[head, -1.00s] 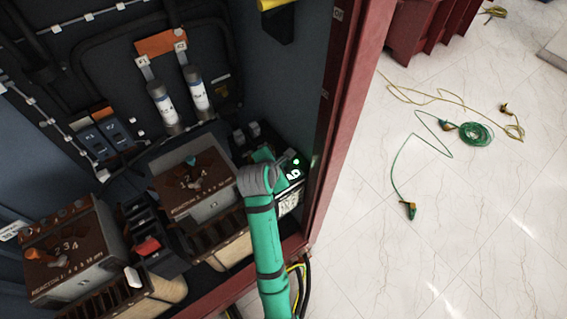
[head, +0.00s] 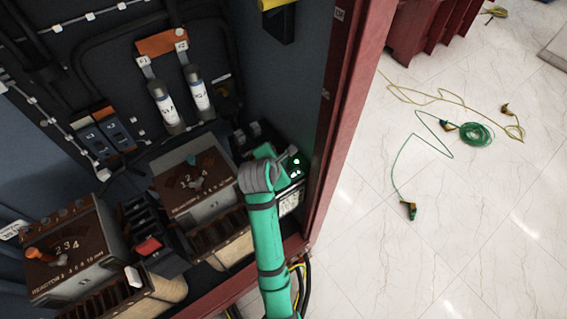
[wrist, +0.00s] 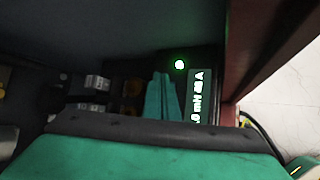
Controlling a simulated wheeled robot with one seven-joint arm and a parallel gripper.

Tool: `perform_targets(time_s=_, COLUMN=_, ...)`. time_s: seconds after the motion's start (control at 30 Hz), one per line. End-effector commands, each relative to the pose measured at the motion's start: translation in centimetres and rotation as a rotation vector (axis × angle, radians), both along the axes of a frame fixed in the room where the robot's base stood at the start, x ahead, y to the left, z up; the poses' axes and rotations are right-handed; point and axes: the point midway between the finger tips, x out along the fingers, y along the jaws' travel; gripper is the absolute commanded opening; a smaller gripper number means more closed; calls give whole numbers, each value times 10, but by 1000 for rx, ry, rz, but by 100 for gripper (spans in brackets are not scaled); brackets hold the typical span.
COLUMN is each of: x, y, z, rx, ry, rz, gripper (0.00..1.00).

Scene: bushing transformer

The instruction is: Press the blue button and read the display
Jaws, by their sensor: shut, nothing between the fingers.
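My gripper (wrist: 163,76) shows in the wrist view as teal fingers close together, with nothing between them. They are beside a dark device with a lit display (wrist: 197,97) on their right. The display's white text runs sideways; "mH" and "A" are legible, but the digits are too small to read surely. A glowing round green-white light (wrist: 179,64) is just beyond the fingertips. In the head view, my teal arm reaches into the cabinet's right corner and partly covers the display (head: 295,174). I cannot make out the blue button, or whether the fingers touch anything.
The red cabinet frame (head: 330,120) stands close on the right of my arm. Two brown-topped reactors (head: 66,250) (head: 190,180) and a red switch (head: 148,246) lie to the left. Cables (head: 300,280) hang beside my arm. Open floor with green and yellow leads (head: 475,134) is outside.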

Motion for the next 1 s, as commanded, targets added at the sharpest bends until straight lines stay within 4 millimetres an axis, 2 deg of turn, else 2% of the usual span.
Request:
perform_targets(time_s=0.3, x=0, y=1, z=2, rx=0, ry=-1, rz=2, gripper=0)
perform_targets(time_s=0.8, x=1, y=1, z=44, rx=0, ry=-4, rz=2, gripper=0)
perform_targets(time_s=1.0, x=0, y=1, z=51, rx=-1, ry=-1, rz=2, gripper=0)
